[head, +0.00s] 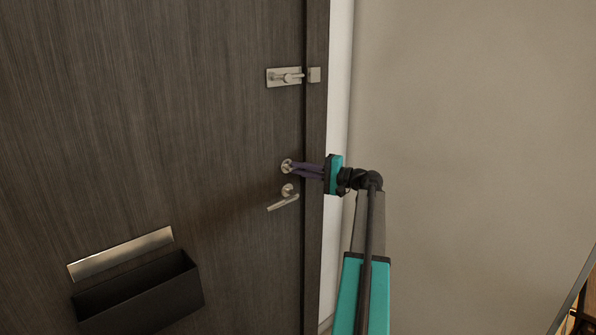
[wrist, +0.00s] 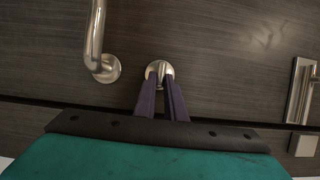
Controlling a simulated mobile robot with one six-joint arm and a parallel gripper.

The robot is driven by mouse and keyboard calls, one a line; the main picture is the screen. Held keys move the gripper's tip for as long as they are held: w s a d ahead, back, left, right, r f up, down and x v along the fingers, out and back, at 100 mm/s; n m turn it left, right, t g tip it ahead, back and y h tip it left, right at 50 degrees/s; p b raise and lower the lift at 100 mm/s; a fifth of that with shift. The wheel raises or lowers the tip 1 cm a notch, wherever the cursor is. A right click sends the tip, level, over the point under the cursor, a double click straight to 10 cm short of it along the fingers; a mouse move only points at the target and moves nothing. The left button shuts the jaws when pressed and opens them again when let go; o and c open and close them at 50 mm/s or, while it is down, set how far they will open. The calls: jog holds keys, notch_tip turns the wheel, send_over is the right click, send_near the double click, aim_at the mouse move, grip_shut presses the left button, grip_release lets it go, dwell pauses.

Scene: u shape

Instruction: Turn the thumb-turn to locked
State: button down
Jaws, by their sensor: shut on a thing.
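The thumb-turn (head: 286,166) is a small round metal fitting on the dark wood door (head: 150,110), just above the lever handle. In the wrist view the thumb-turn (wrist: 159,68) is at the centre, with its tab between the fingertips. My gripper (head: 294,168) comes in from the right with purple fingers. In the wrist view my gripper (wrist: 161,80) is shut on the thumb-turn's tab. The fingertips partly hide the rose, and the tab's exact angle is hard to read.
The lever handle (head: 285,198) is close below the thumb-turn. A slide bolt (head: 285,76) with its keeper (head: 314,75) is higher up. A mail slot (head: 121,253) and a black box (head: 140,295) are at lower left. The wall (head: 470,150) at right is bare.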

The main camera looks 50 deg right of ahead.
jog(key=c, duration=1.8)
grip_release()
jog(key=shift+w+a, duration=0.15)
jog(key=shift+w, duration=0.05)
jog(key=shift+s, duration=0.1)
jog(key=shift+s, duration=0.15)
jog(key=b+v, duration=0.2)
jog(key=v, duration=1.1)
jog(key=shift+s+d, duration=0.2)
jog(key=shift+d, duration=0.05)
